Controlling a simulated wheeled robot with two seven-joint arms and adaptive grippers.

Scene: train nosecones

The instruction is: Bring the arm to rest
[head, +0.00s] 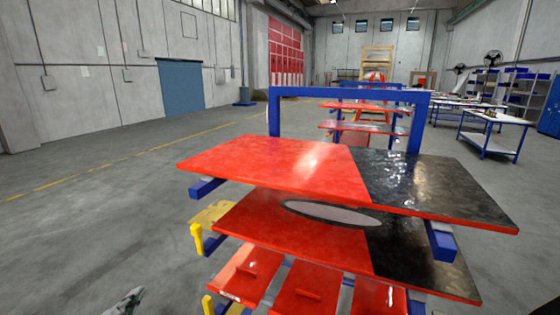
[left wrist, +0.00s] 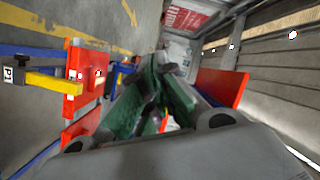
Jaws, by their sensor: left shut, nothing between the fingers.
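My left gripper (head: 128,302) shows only as a small grey tip at the bottom left edge of the head view, over bare floor. It is to the left of the rack and apart from it. In the left wrist view my left gripper (left wrist: 160,80) has dark green finger pads, brought together with nothing held. The rest of my left arm is out of the head view.
A blue rack holds red and black panels (head: 265,158) close ahead, with yellow brackets (head: 197,238) at its left side. In the left wrist view, red parts (left wrist: 75,85) and a yellow bar (left wrist: 40,80) are left of the fingers. Worktables (head: 490,140) stand at the right. Floor at left is clear.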

